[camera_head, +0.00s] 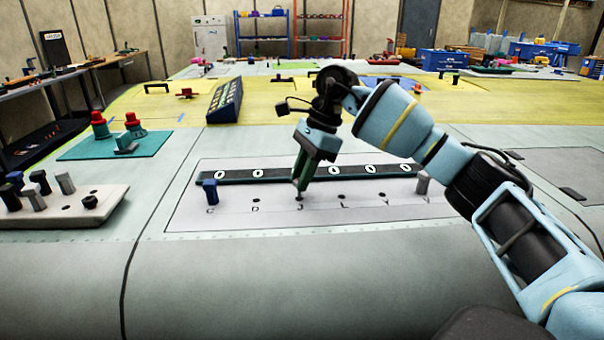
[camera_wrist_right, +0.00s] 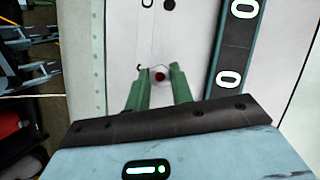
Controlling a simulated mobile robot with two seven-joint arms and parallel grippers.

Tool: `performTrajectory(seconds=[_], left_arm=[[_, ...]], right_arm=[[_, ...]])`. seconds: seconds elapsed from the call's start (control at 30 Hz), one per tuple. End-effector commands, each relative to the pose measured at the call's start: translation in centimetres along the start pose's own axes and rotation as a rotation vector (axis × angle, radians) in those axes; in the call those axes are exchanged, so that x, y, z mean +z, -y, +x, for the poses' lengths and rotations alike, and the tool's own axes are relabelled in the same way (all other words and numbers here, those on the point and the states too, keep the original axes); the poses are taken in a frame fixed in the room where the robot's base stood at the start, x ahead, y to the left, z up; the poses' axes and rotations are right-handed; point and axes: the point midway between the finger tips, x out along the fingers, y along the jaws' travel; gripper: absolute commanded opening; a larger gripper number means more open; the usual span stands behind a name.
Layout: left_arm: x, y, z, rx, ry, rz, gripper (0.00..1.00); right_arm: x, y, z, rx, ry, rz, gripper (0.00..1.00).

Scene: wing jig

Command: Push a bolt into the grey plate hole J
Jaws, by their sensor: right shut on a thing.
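The grey plate (camera_head: 325,220) lies on the wing skin with a row of lettered holes. My right gripper (camera_head: 299,187) points down over the hole marked J, its green fingers close to the plate. In the right wrist view, the fingertips (camera_wrist_right: 160,82) are shut on a small bolt with a dark red round end (camera_wrist_right: 160,76), right beside the letter J. The fingers partly hide the bolt and hole, so I cannot tell how deep it sits. A blue bolt (camera_head: 210,189) stands upright at the plate's left end; a grey one (camera_head: 422,183) stands at the right end. My left gripper is out of view.
A dark strip with white ovals (camera_head: 270,175) runs behind the holes. A pale block (camera_head: 60,212) with several bolts is at the left. A teal mat (camera_head: 85,150) carries red-topped items. A blue slotted box (camera_head: 225,103) stands farther back. The front wing surface is clear.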

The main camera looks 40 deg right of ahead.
Motion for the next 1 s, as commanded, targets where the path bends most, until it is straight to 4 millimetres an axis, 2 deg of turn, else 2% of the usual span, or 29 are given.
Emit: performTrajectory(seconds=[0.57, 1.0], left_arm=[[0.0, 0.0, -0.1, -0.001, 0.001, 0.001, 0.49], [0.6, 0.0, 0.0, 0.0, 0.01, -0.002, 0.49]], right_arm=[[0.1, 0.0, 0.1, 0.0, 0.0, 0.0, 0.01], [-0.5, 0.0, 1.3, 0.001, 0.0, 0.0, 0.01]])
